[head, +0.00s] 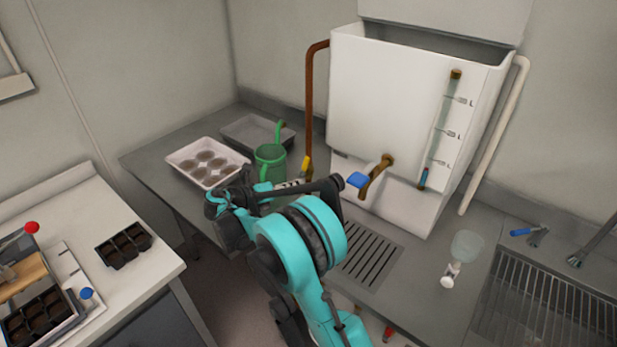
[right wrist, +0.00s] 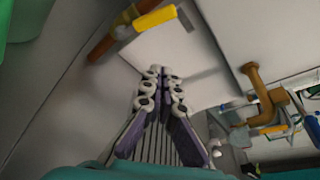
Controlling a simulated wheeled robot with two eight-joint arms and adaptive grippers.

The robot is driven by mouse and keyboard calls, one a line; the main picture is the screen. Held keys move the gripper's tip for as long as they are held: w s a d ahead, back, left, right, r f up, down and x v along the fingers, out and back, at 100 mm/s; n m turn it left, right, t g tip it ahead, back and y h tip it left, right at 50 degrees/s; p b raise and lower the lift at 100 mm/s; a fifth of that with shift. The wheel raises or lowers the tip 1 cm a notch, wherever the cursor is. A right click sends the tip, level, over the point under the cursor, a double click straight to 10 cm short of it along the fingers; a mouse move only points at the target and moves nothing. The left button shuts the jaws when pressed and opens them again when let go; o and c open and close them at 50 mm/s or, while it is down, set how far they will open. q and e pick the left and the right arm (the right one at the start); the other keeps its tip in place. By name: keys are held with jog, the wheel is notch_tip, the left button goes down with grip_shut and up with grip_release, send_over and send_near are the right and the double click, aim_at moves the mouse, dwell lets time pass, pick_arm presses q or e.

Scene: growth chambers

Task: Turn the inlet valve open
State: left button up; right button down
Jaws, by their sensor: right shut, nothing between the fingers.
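The inlet valve appears to be the yellow lever (head: 306,165) low on the copper pipe (head: 309,100) at the left of the white tank (head: 390,100). The lever also shows at the top of the right wrist view (right wrist: 155,19). My right gripper (head: 298,184) is just below the lever in the head view, partly hidden by my own arm. In the right wrist view its fingers (right wrist: 161,73) are together and empty, apart from the lever. I cannot tell the lever's exact angle to the pipe. My left gripper is not in view.
A blue-handled tap (head: 358,180) juts from the tank front. A green watering can (head: 270,160) and a pot tray (head: 207,145) stand to the left. A drain grille (head: 370,250) lies below the tap. A clear bottle (head: 466,246) and a sink (head: 545,300) are at right.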

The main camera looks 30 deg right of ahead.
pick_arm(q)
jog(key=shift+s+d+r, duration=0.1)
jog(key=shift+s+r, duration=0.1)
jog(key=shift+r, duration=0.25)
pick_arm(e)
jog(key=v, duration=0.3)
jog(key=shift+s+a+f, duration=0.1)
jog(key=shift+f, duration=0.1)
jog(key=shift+s, duration=0.1)
